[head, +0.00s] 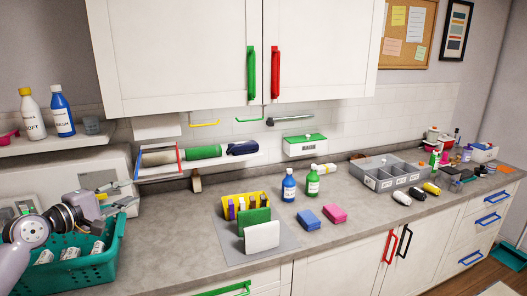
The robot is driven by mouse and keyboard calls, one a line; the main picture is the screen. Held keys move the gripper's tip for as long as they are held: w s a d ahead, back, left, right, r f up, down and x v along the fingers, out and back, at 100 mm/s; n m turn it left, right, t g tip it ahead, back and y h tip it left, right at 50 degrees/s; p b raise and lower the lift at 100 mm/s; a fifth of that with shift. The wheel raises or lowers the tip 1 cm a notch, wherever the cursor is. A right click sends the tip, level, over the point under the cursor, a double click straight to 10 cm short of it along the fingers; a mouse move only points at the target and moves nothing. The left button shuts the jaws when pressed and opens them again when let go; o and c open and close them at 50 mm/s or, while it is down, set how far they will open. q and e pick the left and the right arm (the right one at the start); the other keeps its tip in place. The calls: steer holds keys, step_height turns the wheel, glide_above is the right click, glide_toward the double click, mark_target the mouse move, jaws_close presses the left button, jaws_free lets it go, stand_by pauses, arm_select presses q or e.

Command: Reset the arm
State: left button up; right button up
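My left arm comes in from the lower left, and its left gripper (124,193) is over the back of a teal basket (72,276). Its two grey fingers are spread apart with nothing visible between them. Several white cylindrical items (44,257) with dark print lie in the basket. My arm and gripper hide part of the basket's rim and the wall behind it. My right gripper is not in view.
The grey counter (170,240) is clear just right of the basket. Farther right are a yellow holder (236,205), a white board (262,237), blue (289,186) and green (313,182) bottles, and a grey divided tray (376,178). A low shelf (215,163) and cabinets hang above.

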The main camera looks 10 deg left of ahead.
arm_select(q)
steer(key=s+d+f+m+g, duration=0.5)
steer(key=d+f, duration=0.3)
steer(key=f, duration=0.5)
steer(key=s+d+f+m+g, duration=0.2)
steer(key=s+d+f+m, duration=0.3)
steer(key=d+f, duration=0.55)
steer(key=s+d+f+m+g+y, duration=0.1)
steer(key=s+d+f+m+g, duration=0.15)
steer(key=s, duration=0.55)
steer(key=s+d+f+m+g+y, duration=0.1)
steer(key=s+d+f+m, duration=0.25)
steer(key=s, duration=0.35)
steer(key=s+d+f+m+g+y, duration=0.2)
steer(key=s+f, duration=0.1)
steer(key=s, duration=0.5)
step_height(320, 180, down, 28)
steer(key=s+g+b, duration=0.1)
steer(key=s+b, duration=0.1)
steer(key=b, duration=0.1)
steer(key=s+a+f+m+g+b, duration=0.1)
steer(key=s+a+f+b, duration=0.1)
steer(key=s+f, duration=1.4)
step_height(320, 180, down, 4)
steer(key=shift+s+a+r, duration=0.25)
steer(key=shift+s+a, duration=0.15)
steer(key=shift+a, duration=0.15)
